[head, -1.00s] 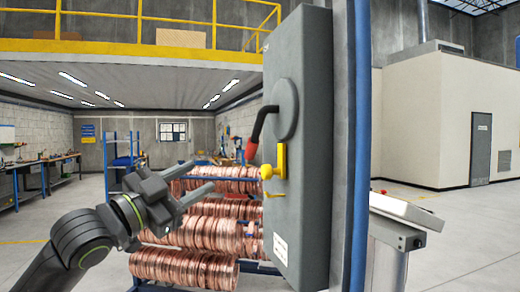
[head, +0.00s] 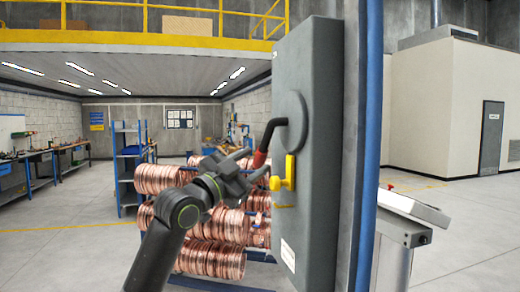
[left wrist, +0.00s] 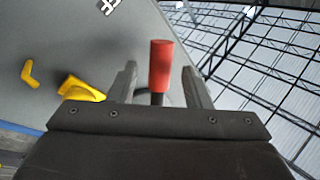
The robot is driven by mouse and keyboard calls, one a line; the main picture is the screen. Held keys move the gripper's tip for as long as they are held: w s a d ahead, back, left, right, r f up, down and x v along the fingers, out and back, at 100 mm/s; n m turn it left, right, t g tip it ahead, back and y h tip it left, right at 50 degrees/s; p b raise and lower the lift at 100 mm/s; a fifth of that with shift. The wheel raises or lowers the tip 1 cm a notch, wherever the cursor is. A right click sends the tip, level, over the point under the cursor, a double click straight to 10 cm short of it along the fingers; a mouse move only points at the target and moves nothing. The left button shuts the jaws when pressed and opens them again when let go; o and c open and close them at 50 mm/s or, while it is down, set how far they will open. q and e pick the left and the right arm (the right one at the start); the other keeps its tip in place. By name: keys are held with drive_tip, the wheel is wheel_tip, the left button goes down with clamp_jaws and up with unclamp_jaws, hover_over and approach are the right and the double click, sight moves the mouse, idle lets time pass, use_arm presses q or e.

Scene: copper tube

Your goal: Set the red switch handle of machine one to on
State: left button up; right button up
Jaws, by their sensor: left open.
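The red switch handle (head: 260,158) is the red grip at the end of a black bent lever on a round hub, on the grey switch box (head: 318,150). The lever points down and to the left in the head view. My left gripper (head: 247,160) is open, with its fingers at the red grip. In the left wrist view the red grip (left wrist: 161,65) stands between the two open fingers (left wrist: 160,85), with a gap on either side. My right gripper is not in view.
A yellow latch (head: 284,181) sticks out of the box just below the lever. Copper coils (head: 212,258) on a blue rack stand behind my left arm. A blue post (head: 370,150) and a grey console (head: 413,209) are at the right.

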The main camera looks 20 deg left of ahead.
sight(257, 160)
use_arm(q)
drive_tip(key=shift+p+x, duration=0.45)
drive_tip(key=shift+x, duration=1.15)
clamp_jaws()
